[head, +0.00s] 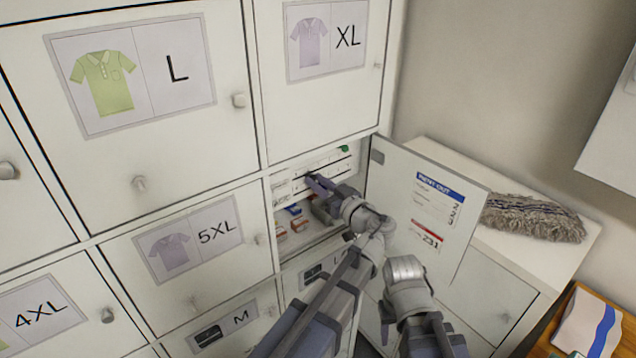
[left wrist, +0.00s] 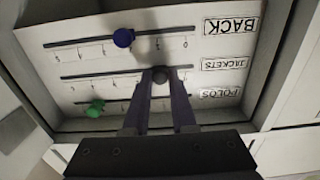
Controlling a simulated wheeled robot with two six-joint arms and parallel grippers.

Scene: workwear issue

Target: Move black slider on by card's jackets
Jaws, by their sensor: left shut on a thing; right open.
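The black slider (left wrist: 160,75) sits on the middle rail of a white board (left wrist: 70,75), beside the upside-down JACKETS label in the left wrist view. It is near the label end of its rail. My left gripper (left wrist: 160,80) has its fingertips closed around this knob; in the head view it (head: 318,186) reaches into the open compartment. Fingers hide part of the scale. The card (head: 435,215) is on the open door, with a blue heading and a red band; its small print is hard to read. My right gripper (head: 385,314) is low beside the door, mostly hidden by its arm.
A blue slider (left wrist: 123,38) is on the BACK rail and a green slider (left wrist: 96,108) on the POLOS rail. Small boxes (head: 298,222) lie below the board. The open door (head: 392,172) stands right of the compartment. A grey mop head (head: 530,218) lies on a white cabinet.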

